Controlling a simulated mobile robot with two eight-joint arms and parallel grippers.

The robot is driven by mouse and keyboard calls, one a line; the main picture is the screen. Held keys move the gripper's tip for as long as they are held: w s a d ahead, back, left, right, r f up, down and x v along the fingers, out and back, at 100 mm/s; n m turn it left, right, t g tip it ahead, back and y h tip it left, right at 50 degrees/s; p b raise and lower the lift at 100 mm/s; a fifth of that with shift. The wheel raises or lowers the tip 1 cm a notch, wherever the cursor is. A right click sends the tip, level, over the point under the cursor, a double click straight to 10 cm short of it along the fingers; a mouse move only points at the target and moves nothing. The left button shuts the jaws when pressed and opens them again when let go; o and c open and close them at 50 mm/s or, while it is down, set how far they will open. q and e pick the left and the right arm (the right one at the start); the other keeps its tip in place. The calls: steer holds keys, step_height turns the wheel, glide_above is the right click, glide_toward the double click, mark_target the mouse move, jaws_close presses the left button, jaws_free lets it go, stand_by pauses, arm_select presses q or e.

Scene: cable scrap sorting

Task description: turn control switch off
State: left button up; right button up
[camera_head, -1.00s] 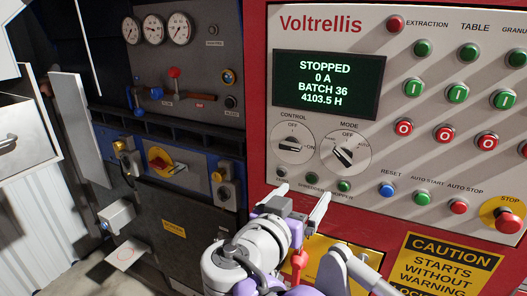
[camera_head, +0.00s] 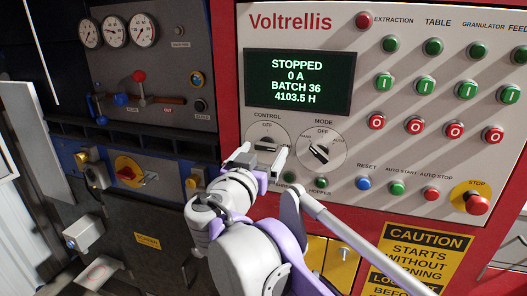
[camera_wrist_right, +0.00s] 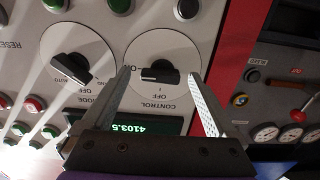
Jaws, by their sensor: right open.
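The CONTROL switch (camera_head: 267,143) is a black rotary knob on a round white dial, below the display on the red-framed panel. In the right wrist view, the knob (camera_wrist_right: 160,72) appears upside down, its bar lying sideways with the pale mark at the left end, away from OFF and on the ON side. My right gripper (camera_head: 262,158) is open in front of the dial, its fingers partly covering the dial's lower part in the head view. In the right wrist view, the open fingers (camera_wrist_right: 161,76) appear on either side of the knob; contact cannot be told. My left gripper is out of view.
The MODE knob (camera_head: 320,148) sits close right of the dial. The display (camera_head: 299,80) reads STOPPED. Green and red buttons and a yellow-ringed STOP button (camera_head: 477,203) lie to the right. A dark gauge panel (camera_head: 150,60) stands at left.

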steer(key=shift+w+d, duration=0.1)
steer(key=shift+w, duration=0.35)
steer(key=shift+c, duration=0.3)
